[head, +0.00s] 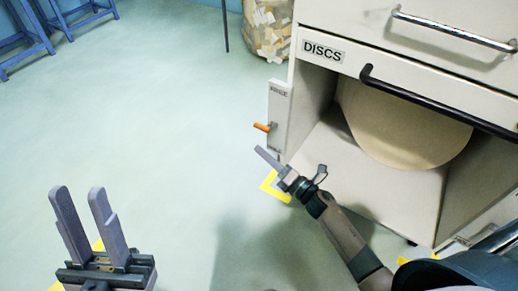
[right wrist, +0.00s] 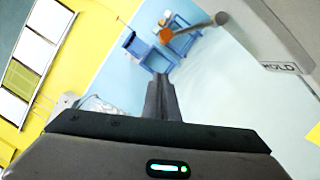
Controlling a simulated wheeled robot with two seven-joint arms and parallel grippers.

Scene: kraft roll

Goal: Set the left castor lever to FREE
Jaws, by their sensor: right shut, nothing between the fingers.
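The left castor lever (head: 264,127) has an orange tip and sticks out from a pale plate on the cabinet's left front edge. In the right wrist view the lever (right wrist: 167,36) shows its orange knob and grey stem, with a label reading HOLD (right wrist: 280,67) on the pale panel to the right. My right gripper (head: 264,155) is shut and empty, just below the lever and apart from it in the head view. Its closed fingers (right wrist: 161,98) show in the right wrist view, below the orange knob. My left gripper (head: 82,212) is open and empty over the floor, far left of the cabinet.
The white cabinet (head: 310,105) has a DISCS label, a black bar handle (head: 430,100) and a large tan disc (head: 400,125) in its open bay. Yellow floor marks (head: 272,188) lie by its corner. A bag of scraps (head: 268,28) stands behind.

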